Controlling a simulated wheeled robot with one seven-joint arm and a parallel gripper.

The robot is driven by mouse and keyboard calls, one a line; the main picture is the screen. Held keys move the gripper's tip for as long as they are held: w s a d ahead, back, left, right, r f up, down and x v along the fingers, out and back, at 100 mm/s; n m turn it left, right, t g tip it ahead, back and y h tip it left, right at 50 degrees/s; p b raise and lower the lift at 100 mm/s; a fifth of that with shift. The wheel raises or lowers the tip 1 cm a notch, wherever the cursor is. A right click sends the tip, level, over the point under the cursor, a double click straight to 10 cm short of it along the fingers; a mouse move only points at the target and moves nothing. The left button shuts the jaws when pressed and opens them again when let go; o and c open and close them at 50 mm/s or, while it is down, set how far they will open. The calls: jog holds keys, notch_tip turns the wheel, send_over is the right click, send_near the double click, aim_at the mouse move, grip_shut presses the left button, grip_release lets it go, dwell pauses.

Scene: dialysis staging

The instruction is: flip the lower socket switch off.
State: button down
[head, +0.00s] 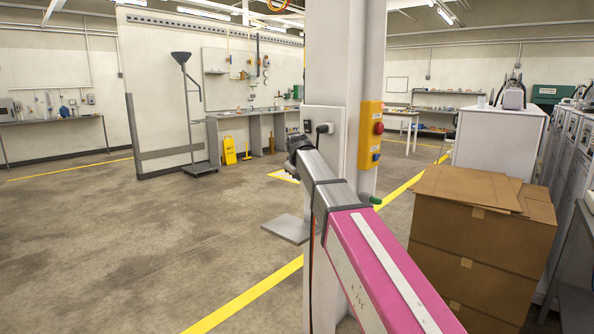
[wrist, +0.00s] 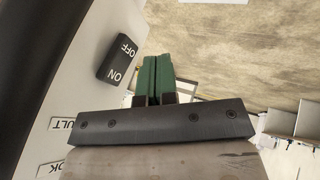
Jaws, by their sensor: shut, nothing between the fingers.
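In the wrist view my gripper (wrist: 157,62) has its green fingers shut together with nothing between them. A black rocker switch (wrist: 117,60) marked OFF and ON sits on a pale panel (wrist: 85,70), left of the fingertips in the picture. A gap shows between the fingers and the switch in this view. Which side of the rocker is pressed in cannot be told, nor whether it is the lower one. In the head view a socket with a dark plug (head: 324,128) is on the pillar (head: 332,55).
A yellow control box (head: 371,135) with red and blue buttons is on the pillar's right side. Stacked cardboard boxes (head: 480,235) stand at right, near white cabinets. Open floor (head: 150,240) lies to the left. Labels ending "ULT" and "OK" are on the panel.

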jog(key=shift+w+d+f, duration=0.15)
jog(key=shift+w+d, duration=0.9)
jog(key=shift+w, duration=0.15)
jog(key=shift+f, duration=0.1)
jog(key=shift+w+d+f+t+h, duration=0.15)
jog(key=shift+w+t+h, duration=0.2)
jog(key=shift+t, duration=0.25)
jog(key=shift+r, duration=0.2)
jog(key=shift+w+r, duration=0.1)
jog(key=shift+r, duration=0.7)
